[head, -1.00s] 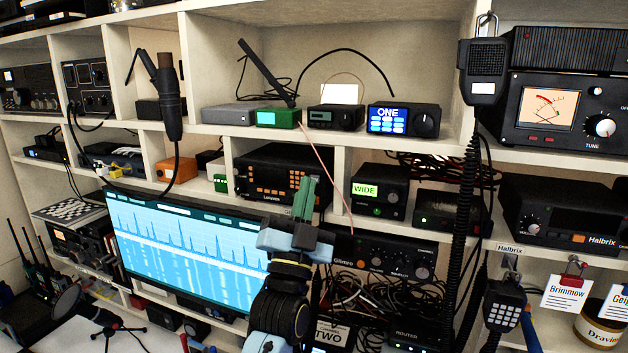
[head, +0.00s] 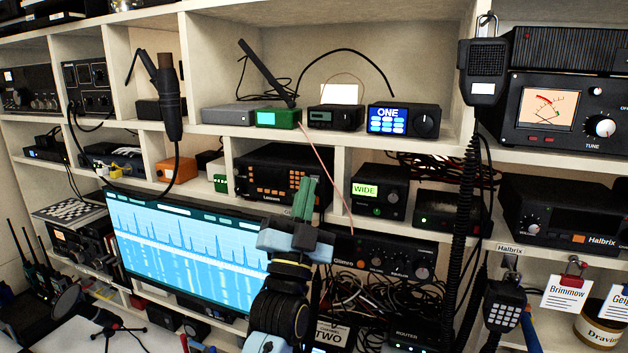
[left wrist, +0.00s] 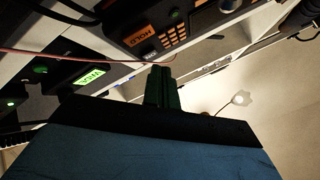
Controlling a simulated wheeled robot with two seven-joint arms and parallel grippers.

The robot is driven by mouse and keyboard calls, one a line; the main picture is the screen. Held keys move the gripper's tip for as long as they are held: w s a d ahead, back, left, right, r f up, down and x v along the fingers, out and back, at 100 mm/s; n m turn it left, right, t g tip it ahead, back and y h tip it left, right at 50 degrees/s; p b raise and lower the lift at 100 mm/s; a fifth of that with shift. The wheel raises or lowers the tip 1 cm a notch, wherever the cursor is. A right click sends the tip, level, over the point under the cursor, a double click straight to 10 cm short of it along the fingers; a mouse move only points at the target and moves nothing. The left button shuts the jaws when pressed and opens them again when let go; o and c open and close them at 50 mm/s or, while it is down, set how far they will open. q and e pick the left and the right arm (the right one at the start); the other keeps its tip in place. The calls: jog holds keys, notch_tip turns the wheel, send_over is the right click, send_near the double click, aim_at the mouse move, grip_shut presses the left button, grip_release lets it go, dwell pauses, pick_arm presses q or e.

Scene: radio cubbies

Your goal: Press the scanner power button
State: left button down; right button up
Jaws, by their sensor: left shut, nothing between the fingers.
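The scanner appears to be the black radio (head: 262,176) with orange keys in the middle cubby. It also shows rotated in the left wrist view (left wrist: 150,45), with an orange display reading HOLD, an orange keypad and a small green-lit spot (left wrist: 175,13). Which control is its power button, I cannot tell for sure. My left gripper (head: 307,186) is shut and empty, its green fingers pointing up in front of the scanner's right part and covering some of it. In the left wrist view the shut fingers (left wrist: 160,78) show below the scanner's face. My right gripper is not in view.
A radio reading WIDE (head: 379,191) stands in the cubby to the right. Below is the Glimro radio (head: 385,256), with tangled cables beneath. A large monitor (head: 185,250) stands left of my arm. A thin pink cable (head: 325,165) hangs close to my fingers.

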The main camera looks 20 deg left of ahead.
pick_arm(q)
jog(key=shift+w, duration=0.15)
dwell(0.5)
jog(key=shift+w, duration=0.3)
jog(key=shift+w, duration=0.1)
dwell(0.4)
jog(key=shift+s, duration=0.55)
jog(key=shift+p, duration=0.3)
jog(key=s+p, duration=0.2)
jog(key=s, duration=0.4)
jog(key=shift+d, duration=0.15)
